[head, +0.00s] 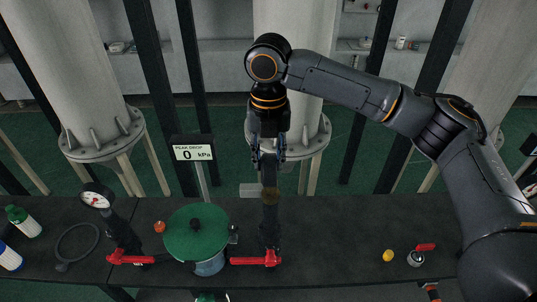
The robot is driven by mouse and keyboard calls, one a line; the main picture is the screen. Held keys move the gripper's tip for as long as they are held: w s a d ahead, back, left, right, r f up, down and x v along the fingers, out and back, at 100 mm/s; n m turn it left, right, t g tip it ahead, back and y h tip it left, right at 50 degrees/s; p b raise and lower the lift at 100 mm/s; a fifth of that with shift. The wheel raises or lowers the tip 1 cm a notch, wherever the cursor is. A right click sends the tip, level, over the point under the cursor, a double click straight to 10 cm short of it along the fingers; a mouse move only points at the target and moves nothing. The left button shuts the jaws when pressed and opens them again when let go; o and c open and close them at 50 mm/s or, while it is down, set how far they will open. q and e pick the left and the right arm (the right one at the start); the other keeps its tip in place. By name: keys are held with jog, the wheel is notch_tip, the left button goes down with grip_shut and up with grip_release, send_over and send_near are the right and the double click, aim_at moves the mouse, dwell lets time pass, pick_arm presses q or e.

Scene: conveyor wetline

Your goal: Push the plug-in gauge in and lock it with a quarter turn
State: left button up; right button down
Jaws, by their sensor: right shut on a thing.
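My right gripper (268,153) points down over the middle of the bench and is shut on a dark part with a brownish round patch (269,194), perhaps the plug-in gauge seen from a side without its dial. Below it, in line, stands a dark fitting (270,236) with a red lever (256,262) at its foot. I cannot tell whether the held part touches or sits in this fitting. A round gauge with a white dial (97,199) stands on a tilted black post at the left, with another red lever (130,258) at its foot. My left gripper is not in view.
A green-lidded pot (196,233) stands between the two levers. A yellow ball (388,255) lies right. The bench between is clear.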

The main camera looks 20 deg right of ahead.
jog(key=shift+f, duration=0.5)
jog(key=c, duration=0.9)
grip_release()
jog(key=shift+r, duration=0.1)
notch_tip(320, 180, up, 12)
